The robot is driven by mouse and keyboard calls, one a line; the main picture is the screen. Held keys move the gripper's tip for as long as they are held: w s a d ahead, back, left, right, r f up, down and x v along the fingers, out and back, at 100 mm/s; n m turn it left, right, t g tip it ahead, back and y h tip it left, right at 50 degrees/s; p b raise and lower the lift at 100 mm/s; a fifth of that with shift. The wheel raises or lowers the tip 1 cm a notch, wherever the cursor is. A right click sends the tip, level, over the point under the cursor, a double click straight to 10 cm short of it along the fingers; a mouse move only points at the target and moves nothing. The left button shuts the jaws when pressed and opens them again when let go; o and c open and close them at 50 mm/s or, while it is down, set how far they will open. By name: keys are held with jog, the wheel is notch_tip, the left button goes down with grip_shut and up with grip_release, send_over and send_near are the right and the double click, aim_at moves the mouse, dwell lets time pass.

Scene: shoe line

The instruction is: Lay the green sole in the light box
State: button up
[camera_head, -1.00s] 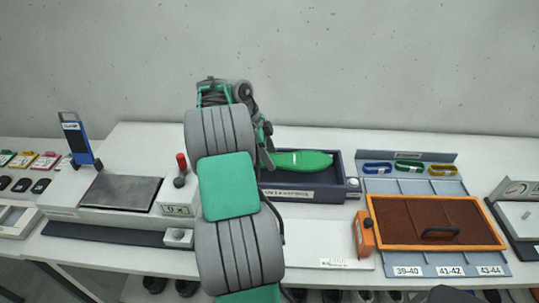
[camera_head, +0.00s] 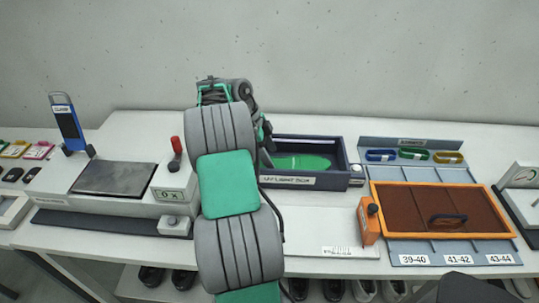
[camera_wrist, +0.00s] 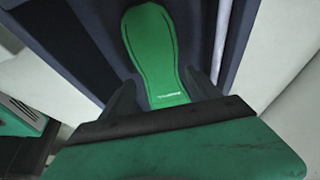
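The green sole (camera_head: 302,162) lies inside the dark blue light box (camera_head: 288,181), below its rim. In the wrist view the sole (camera_wrist: 152,45) lies lengthwise on the box floor, its narrower printed end toward me. My gripper (camera_wrist: 161,80) is open, with one dark finger on each side of that end and a gap to the sole. In the head view my gripper (camera_head: 266,143) is at the box's left end, mostly hidden behind my arm, which also hides part of the box.
A press-like station with a grey plate (camera_head: 113,178) and red knob is at the left.

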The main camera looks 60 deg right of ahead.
jog(key=shift+o, duration=1.3)
jog(key=p+v, duration=0.2)
jog(key=v, duration=0.5)
jog(key=shift+r+p, duration=0.35)
jog(key=shift+r, duration=0.05)
jog(key=shift+w+a, duration=0.1)
